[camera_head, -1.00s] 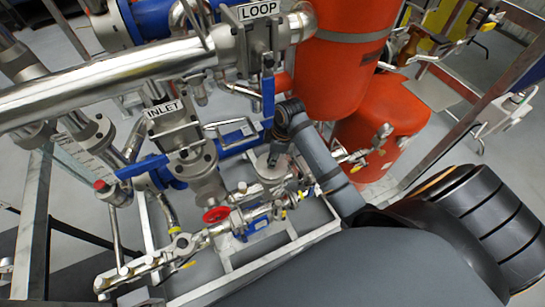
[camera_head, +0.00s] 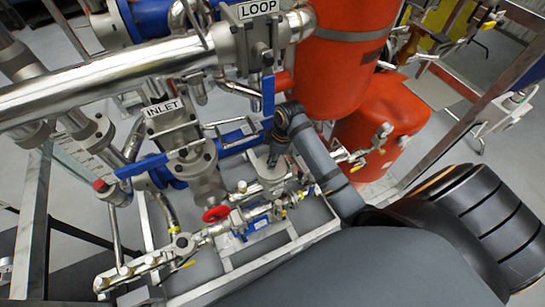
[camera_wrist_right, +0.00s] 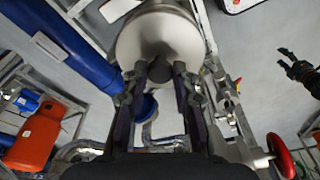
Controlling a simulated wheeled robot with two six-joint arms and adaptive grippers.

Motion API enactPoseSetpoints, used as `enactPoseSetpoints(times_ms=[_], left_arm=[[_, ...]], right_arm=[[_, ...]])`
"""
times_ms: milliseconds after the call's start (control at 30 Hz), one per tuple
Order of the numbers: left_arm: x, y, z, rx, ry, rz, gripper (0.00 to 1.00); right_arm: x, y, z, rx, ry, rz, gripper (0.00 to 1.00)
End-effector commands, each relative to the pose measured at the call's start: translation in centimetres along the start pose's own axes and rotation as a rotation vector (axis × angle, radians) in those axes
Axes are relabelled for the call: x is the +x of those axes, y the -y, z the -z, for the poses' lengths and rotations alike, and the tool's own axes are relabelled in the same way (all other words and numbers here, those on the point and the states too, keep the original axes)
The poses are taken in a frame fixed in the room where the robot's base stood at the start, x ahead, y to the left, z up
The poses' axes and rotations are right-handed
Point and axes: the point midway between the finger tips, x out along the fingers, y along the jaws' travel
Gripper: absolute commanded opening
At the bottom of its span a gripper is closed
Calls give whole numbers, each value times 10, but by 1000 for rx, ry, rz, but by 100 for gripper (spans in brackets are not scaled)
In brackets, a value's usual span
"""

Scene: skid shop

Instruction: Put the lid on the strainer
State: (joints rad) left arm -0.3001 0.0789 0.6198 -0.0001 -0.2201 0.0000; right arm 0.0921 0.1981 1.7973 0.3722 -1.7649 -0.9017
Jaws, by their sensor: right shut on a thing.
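My right gripper (camera_head: 276,158) reaches down over the strainer (camera_head: 271,184), a grey metal cylinder low in the pipework. It also shows in the right wrist view (camera_wrist_right: 161,70), with its two fingers shut on a dark knob in the middle of the lid (camera_wrist_right: 160,35), a round pale metal disc. The lid is at the strainer's top; I cannot tell whether it is seated or slightly above. The strainer's opening is hidden. My left gripper (camera_wrist_right: 284,58) is out of the head view. It shows dark at the right of the wrist view, with its fingers apart and empty.
A red handwheel (camera_head: 216,214) and a small valve manifold (camera_head: 180,245) stand at the left of the strainer. Blue pipe (camera_head: 240,143) runs behind it. Orange tanks (camera_head: 380,130) stand at the right. A large steel pipe (camera_head: 110,80) crosses above left.

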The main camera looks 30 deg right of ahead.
Motion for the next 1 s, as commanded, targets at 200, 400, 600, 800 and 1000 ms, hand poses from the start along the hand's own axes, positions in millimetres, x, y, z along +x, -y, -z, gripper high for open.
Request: enactPoseSetpoints(times_ms=[200,400,600,800,1000], left_arm=[[1,0,0,0,0,0,61],[1,0,0,0,-1,1,61],[1,1,0,0,-1,1,61],[-1,1,1,0,-1,1,61],[-2,1,1,0,-1,1,61]], right_arm=[[6,0,-1,-1,-1,-1,10],[6,0,-1,-1,-1,-2,10],[7,0,-1,-1,-1,-1,10],[11,0,-2,-1,0,0,10],[15,0,-3,-1,-1,-2,10]])
